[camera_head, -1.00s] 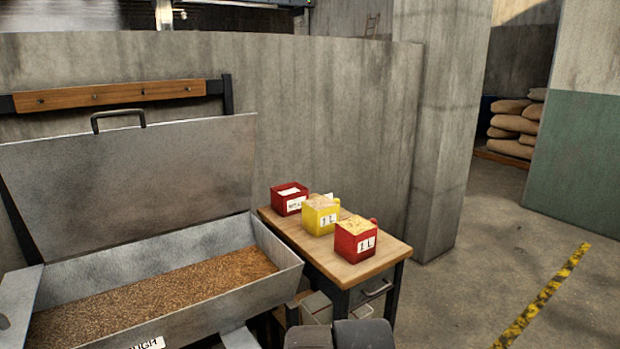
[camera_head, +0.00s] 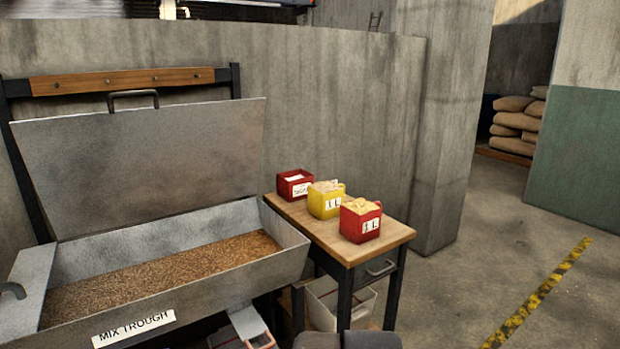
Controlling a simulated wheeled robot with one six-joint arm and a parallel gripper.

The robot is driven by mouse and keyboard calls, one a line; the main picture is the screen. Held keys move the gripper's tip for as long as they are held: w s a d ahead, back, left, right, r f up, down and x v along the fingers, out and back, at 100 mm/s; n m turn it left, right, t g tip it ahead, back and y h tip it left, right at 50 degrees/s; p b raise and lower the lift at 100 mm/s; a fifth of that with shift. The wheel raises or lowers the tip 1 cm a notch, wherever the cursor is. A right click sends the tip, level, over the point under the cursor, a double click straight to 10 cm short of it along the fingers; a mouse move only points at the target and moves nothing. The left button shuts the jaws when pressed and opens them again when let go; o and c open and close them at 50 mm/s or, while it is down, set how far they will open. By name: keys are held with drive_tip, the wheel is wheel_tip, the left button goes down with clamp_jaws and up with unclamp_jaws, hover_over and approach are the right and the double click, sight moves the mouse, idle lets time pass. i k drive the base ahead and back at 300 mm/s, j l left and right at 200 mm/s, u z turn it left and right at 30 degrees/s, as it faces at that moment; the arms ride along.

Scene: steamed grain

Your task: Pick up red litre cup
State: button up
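The red litre cup (camera_head: 347,229) stands upright near the front of a small wooden-topped table (camera_head: 386,243). It has a white "1 L" label on its front and pale yellow grain heaped at its top. A yellow cup (camera_head: 317,203), also labelled "1 L" and filled with pale contents, stands just behind it to the left. A second red container (camera_head: 284,186) with a white label stands farthest back; its writing is too small to read. Rounded dark grey parts of my own body show at the bottom edge. My gripper's fingers are not in view.
A metal mix trough (camera_head: 210,287) with brown grain and a raised lid (camera_head: 150,165) stands left of the table. A concrete wall (camera_head: 330,110) rises behind the table. Open floor (camera_head: 450,300) lies to the right, with a yellow-black stripe (camera_head: 540,295).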

sight(359, 218)
drive_tip(key=i+l+z, duration=0.1)
drive_tip(key=i+l, duration=0.6)
drive_tip(key=i, duration=0.1)
